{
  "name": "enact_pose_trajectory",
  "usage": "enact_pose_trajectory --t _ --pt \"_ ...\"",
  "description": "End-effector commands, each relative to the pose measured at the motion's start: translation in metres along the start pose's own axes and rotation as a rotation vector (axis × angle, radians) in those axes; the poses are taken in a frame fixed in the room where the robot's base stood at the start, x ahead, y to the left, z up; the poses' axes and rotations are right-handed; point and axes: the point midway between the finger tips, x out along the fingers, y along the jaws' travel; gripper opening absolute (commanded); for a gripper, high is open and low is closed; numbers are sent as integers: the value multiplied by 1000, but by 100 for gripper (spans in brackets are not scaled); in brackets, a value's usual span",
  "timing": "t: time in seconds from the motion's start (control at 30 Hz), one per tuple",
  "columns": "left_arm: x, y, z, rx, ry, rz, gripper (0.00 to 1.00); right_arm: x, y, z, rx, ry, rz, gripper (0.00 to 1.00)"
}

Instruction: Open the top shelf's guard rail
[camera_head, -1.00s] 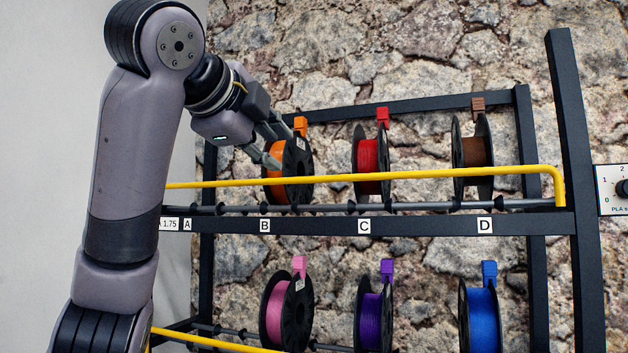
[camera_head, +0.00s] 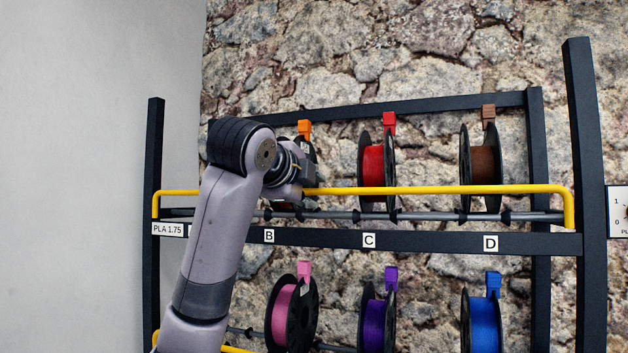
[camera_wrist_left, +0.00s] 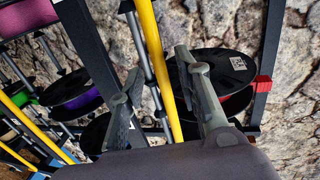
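The top shelf's yellow guard rail (camera_head: 420,190) runs across the front of the top spools and stands raised at its bent ends. In the left wrist view the rail (camera_wrist_left: 157,60) passes between the two fingers of my left gripper (camera_wrist_left: 160,95). The fingers are spread apart, with visible gaps to the rail. In the head view my left arm (camera_head: 225,220) hides most of the gripper and the rail's left part. A red spool (camera_head: 373,165) and a brown spool (camera_head: 484,165) stand behind the rail. My right gripper is in neither view.
An orange-tagged spool (camera_head: 304,130) is mostly hidden behind my left wrist. Pink (camera_head: 285,315), purple (camera_head: 375,322) and blue (camera_head: 484,325) spools stand on the lower shelf, behind another yellow rail. The rack's black post (camera_head: 584,150) stands at right.

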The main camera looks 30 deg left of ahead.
Motion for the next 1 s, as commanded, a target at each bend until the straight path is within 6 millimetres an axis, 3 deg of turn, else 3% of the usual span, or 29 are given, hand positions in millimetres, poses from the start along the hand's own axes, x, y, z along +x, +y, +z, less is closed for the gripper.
enact_pose_trajectory --t 0.2,0.57,1.0 --pt "23 -1 0 0 1 2 31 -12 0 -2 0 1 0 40" --pt "28 0 0 -1 1 -1 31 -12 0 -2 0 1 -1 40" --pt "27 0 0 -1 1 0 1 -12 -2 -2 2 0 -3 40"
